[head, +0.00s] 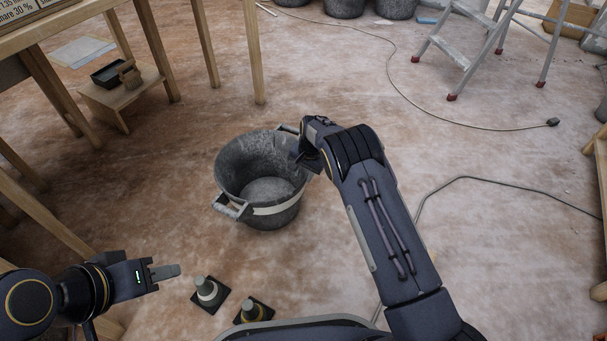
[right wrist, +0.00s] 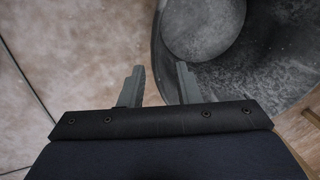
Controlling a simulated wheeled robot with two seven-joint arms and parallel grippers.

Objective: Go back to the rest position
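My left gripper (head: 165,272) is low at the left in the head view, over bare floor, with nothing seen in it. Its fingers show side-on, so their gap is unclear. My right arm reaches forward to the right rim of a dark grey bucket (head: 285,211). The right gripper is mostly hidden behind its own wrist in the head view. In the right wrist view the right gripper (right wrist: 159,84) has its two fingers apart with nothing between them. The bucket (right wrist: 275,65) lies just beyond the fingers there, its rim close to the right finger.
A wooden table (head: 60,40) and low stool (head: 120,95) are at the left. A stepladder (head: 465,60) stands at the back right. Cables (head: 480,180) cross the floor at the right. Several buckets (head: 343,6) stand at the back.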

